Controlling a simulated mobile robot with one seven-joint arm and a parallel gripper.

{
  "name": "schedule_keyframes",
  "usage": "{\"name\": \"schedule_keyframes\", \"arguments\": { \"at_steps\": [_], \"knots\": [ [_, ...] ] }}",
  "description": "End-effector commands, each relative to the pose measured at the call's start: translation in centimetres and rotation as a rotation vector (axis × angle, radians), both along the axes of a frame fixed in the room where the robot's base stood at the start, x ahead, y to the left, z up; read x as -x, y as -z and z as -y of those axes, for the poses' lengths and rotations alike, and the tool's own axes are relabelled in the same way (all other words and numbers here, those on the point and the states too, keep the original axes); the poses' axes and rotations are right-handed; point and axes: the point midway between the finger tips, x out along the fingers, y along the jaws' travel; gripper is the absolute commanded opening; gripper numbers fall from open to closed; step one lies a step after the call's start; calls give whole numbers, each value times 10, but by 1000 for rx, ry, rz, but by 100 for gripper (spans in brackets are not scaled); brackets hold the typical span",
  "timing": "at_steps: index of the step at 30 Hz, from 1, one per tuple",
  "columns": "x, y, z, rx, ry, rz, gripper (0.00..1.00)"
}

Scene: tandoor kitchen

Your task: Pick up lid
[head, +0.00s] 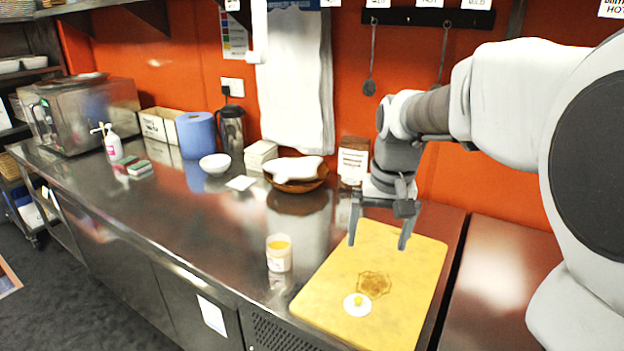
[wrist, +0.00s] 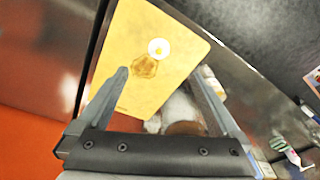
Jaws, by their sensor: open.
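The lid (head: 357,304) looks like a small white disc with a yellow centre. It lies flat near the front of the yellow cutting board (head: 335,272), and it also shows in the wrist view (wrist: 159,48). My gripper (head: 378,244) is open and empty above the back part of the board, apart from the lid. In the wrist view, the lid lies beyond the fingertips (wrist: 156,73). A small white jar (head: 279,254) with a yellow top stands on the steel counter, left of the board.
A brown patch (head: 374,284) lies on the board beside the lid. A brown bowl (head: 296,184) with a white item, a white bowl (head: 215,164) and a blue roll (head: 196,135) stand farther back. Bare counter (head: 228,225) lies left of the jar.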

Motion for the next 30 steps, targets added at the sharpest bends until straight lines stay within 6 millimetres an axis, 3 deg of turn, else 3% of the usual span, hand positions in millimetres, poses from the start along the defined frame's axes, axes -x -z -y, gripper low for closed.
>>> {"name": "schedule_keyframes", "arguments": {
  "at_steps": [4, 11, 17, 30],
  "knots": [
    [-37, 32, 0, 8, 24, -71, 100],
    [-68, 63, 0, 21, 45, -131, 100],
    [-73, 83, 0, 24, 50, -146, 100],
    [-72, 174, 0, 24, 49, -145, 100]
  ]
}}
